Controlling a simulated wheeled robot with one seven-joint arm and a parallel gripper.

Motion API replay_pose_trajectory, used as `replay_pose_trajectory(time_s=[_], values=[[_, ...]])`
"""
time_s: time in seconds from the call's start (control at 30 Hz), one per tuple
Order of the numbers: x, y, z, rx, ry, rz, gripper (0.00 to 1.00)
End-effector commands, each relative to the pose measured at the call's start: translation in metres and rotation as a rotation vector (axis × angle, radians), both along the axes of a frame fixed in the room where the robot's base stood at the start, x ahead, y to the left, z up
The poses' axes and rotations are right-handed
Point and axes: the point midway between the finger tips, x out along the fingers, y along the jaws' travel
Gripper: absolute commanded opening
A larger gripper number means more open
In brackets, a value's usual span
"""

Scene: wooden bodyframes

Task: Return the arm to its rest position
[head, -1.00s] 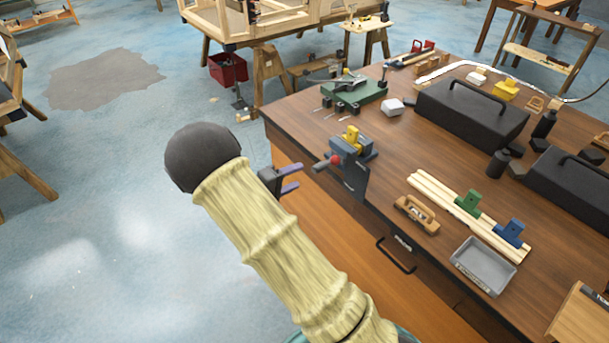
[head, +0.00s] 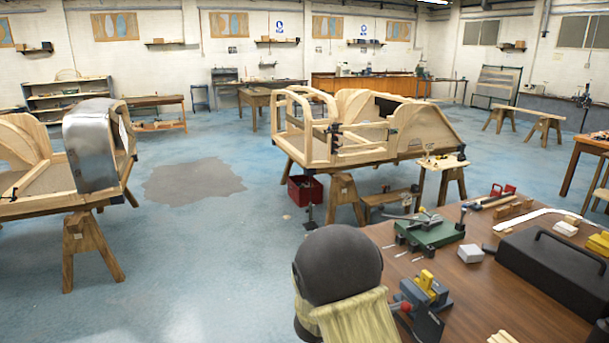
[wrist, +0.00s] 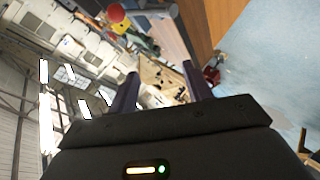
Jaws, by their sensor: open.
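My arm shows in the head view at the bottom centre, with a dark rounded joint (head: 338,264) and a tan sleeve (head: 357,318). My gripper does not show clearly there. In the wrist view my gripper (wrist: 161,78) has its two dark purple fingers spread apart, with nothing held between them. The wrist view is tilted, and beyond the fingers lie blurred distant things of the room.
The wooden workbench (head: 485,285) stands at the right, close to my arm, bearing a blue-grey vise (head: 425,305), a green tool (head: 430,232) and a black toolbox (head: 553,271). A wooden bodyframe (head: 410,135) stands behind on trestles. Blue floor (head: 200,270) at the left is open.

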Motion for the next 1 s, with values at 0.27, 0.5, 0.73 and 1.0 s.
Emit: replay_pose_trajectory(time_s=[0.27, 0.5, 0.73, 1.0], values=[[-0.039, 0.014, 0.023, 0.492, 0.039, 0.106, 0.5], [-0.124, 0.016, 0.035, 0.767, 0.233, 0.06, 0.5], [-0.223, -0.008, 0.038, 0.834, 0.438, -0.115, 0.5], [-0.253, -0.02, 0.038, 0.82, 0.497, -0.191, 0.5]])
